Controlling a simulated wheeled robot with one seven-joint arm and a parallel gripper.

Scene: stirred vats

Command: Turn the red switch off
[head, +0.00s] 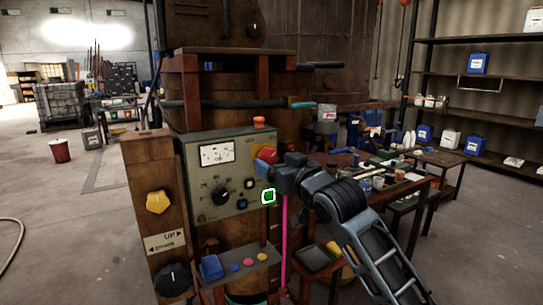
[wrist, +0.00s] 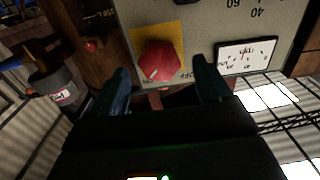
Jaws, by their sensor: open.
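The red switch (wrist: 160,62) is a red rotary knob on a yellow square plate, set in the face of a grey control panel. It has a white mark near its lower left edge in the wrist view. In the head view the red switch (head: 265,155) shows at the panel's right side, partly hidden by my gripper (head: 278,162). In the wrist view my gripper (wrist: 161,70) is open, with one dark finger on each side of the knob. Nothing is held. I cannot tell whether the fingers touch the knob.
The control panel (head: 190,150) also carries a dial gauge (head: 217,153), a black knob (head: 221,194) and a green-framed button (head: 268,197). A yellow knob (head: 158,202) sits on the wooden post to the left. A cluttered workbench (head: 400,174) stands at right. The floor at far left is mostly open.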

